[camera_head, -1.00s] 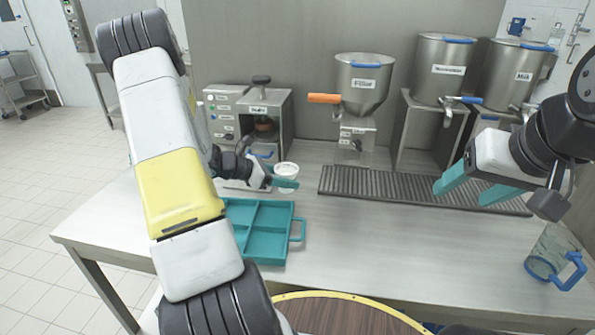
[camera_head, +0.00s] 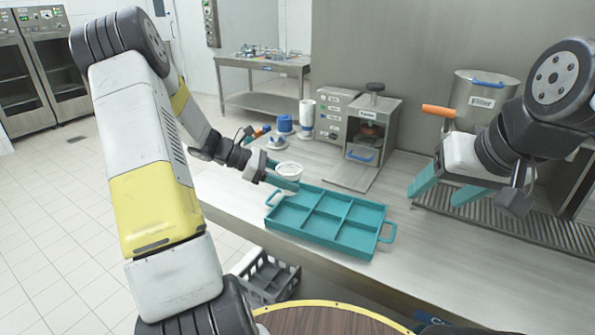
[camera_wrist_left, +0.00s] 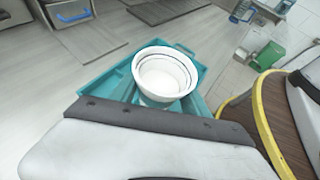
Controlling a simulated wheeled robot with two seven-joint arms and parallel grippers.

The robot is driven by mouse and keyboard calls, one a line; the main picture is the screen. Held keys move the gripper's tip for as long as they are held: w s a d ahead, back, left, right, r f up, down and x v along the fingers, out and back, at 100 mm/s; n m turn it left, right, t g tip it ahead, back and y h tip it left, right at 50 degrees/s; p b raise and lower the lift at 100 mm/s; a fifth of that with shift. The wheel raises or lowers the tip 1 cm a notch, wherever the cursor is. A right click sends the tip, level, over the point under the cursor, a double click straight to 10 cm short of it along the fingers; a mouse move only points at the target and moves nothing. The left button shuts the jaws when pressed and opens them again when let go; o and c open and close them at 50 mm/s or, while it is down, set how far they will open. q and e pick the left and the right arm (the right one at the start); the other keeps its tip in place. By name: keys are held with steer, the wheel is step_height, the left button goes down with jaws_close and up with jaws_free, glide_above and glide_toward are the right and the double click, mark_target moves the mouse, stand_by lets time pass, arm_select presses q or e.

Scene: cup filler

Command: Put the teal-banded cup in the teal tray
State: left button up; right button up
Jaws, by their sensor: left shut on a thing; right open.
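A white cup (camera_head: 289,170) is in my left gripper (camera_head: 282,181), whose teal fingers are shut on it. The cup is upright, near the back left edge of the teal tray (camera_head: 318,245), and appears to be above table height. Its band colour cannot be made out. The tray lies on the steel table and its several compartments look empty. In the left wrist view the open, empty-looking cup (camera_wrist_left: 165,75) overlaps the tray (camera_wrist_left: 112,82), part of which is hidden behind it. My right gripper (camera_head: 442,190) is open and empty, to the right of the tray.
A press machine (camera_head: 362,135) stands behind the tray, with the filler (camera_head: 483,95) further right above a drip grate (camera_head: 540,233). Blue-and-white items (camera_head: 283,127) stand at the table's far left. A grey crate (camera_head: 268,278) is below the table's front edge.

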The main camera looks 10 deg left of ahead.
arm_select(q)
steer(key=shift+f, duration=4.9)
steer(key=shift+f, duration=0.25)
steer(key=o, duration=1.5)
steer(key=shift+v, duration=3.85)
